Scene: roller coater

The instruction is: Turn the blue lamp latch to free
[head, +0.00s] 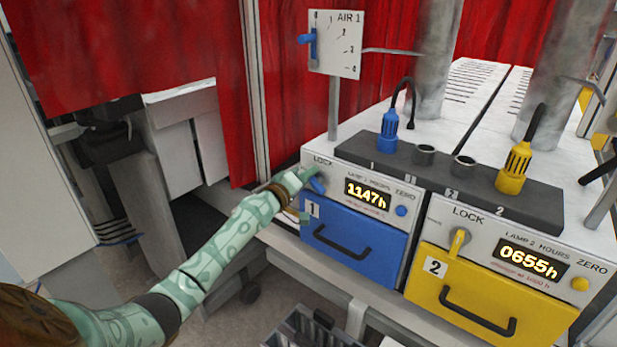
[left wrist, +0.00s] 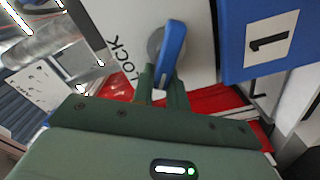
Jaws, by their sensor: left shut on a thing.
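The blue lamp latch (head: 318,184) is a small lever under the word LOCK on the white panel of the lamp 1 unit. In the left wrist view the blue latch (left wrist: 172,46) sits on a round grey hub, its free end between my fingers. My left gripper (head: 306,190) is at the panel, shut on the latch; its fingertips also show in the left wrist view (left wrist: 163,82). In the head view the gripper partly hides the latch. A free mark cannot be made out. My right gripper is not in view.
The blue drawer (head: 350,245) with a black handle is below the panel. A yellow lamp 2 drawer (head: 490,295) with a yellow latch (head: 459,241) is to the right. The AIR 1 panel (head: 336,44) stands behind on a post. Red curtains (head: 130,50) hang behind.

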